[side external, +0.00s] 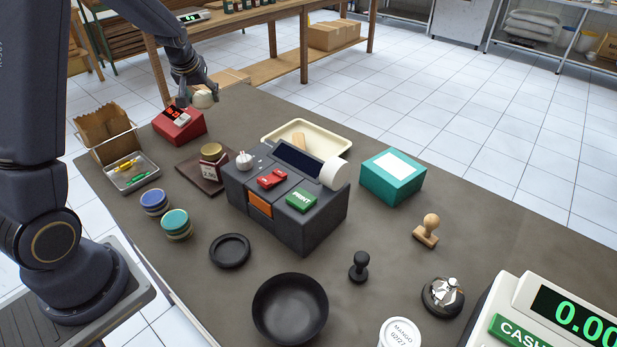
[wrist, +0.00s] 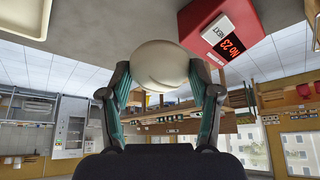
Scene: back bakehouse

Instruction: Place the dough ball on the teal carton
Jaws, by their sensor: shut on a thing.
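The dough ball (wrist: 160,66) is pale and round, held between the two fingers of my gripper (wrist: 160,90) in the wrist view. In the side external view my gripper (side external: 202,88) is at the far left, shut on the dough ball (side external: 204,99), above and just behind the red ticket box. The teal carton (side external: 393,178) is a box with a white label on top, standing right of the dark machine. My gripper is well to the left of it and apart from it. The carton's top looks bare apart from the label.
A red ticket box (side external: 180,126) is close to my gripper. A cream tray (side external: 335,141) and a dark label machine (side external: 285,205) stand between my gripper and the carton. A wooden stamp (side external: 427,232) is right of the carton. Bare tabletop (side external: 480,215) surrounds the carton's right side.

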